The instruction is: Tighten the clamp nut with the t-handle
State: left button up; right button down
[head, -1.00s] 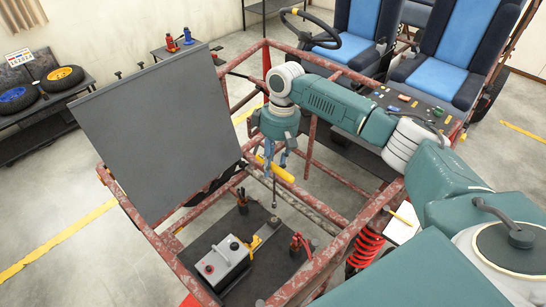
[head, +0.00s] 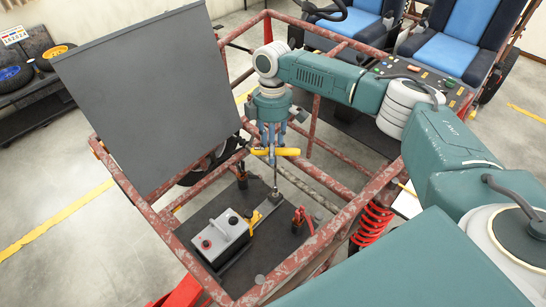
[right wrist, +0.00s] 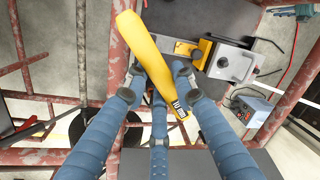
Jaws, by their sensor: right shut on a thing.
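The yellow t-handle (head: 289,152) is upright, its crossbar between the fingers of my right gripper (head: 272,146). That gripper (right wrist: 157,88) is shut on the crossbar, which shows large in the right wrist view (right wrist: 143,50). The metal shaft (head: 275,176) runs down to the clamp bar (head: 266,208) beside the grey battery box (head: 221,238). The clamp nut is too small to make out at the shaft's lower end. I cannot tell whether they touch. A yellow clamp part (right wrist: 202,52) stands between bar and box (right wrist: 229,63). My left gripper is out of view.
Rusty red frame tubes (head: 340,222) surround the dark tray (head: 285,238). Red-handled pliers (head: 302,220) and another dark-handled tool (head: 242,176) stand on the tray. A large grey panel (head: 145,100) rises at the left.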

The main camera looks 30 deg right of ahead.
jog(key=n+b, duration=0.2)
jog(key=shift+s+a+f+n+b, duration=0.1)
jog(key=shift+f+n+b, duration=0.05)
jog(key=shift+n+b, duration=0.15)
jog(key=shift+s+a+r+n+p, duration=0.15)
jog(key=shift+r+n+p, duration=0.35)
jog(key=shift+p, duration=0.5)
jog(key=n+p, duration=0.1)
jog(key=n, duration=0.1)
jog(key=n+p, duration=0.1)
jog(key=n+h+p, duration=0.1)
jog(key=n, duration=0.1)
jog(key=shift+s+a+n, duration=0.1)
jog(key=shift+s+n, duration=0.15)
jog(key=shift+n, duration=0.05)
jog(key=n+h+p, duration=0.1)
jog(key=n+p, duration=0.1)
jog(key=n, duration=0.2)
jog(key=shift+s+f, duration=0.1)
jog(key=shift+s, duration=0.1)
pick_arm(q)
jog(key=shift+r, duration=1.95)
pick_arm(e)
jog(key=shift+f+n, duration=0.2)
jog(key=shift+n, duration=1.1)
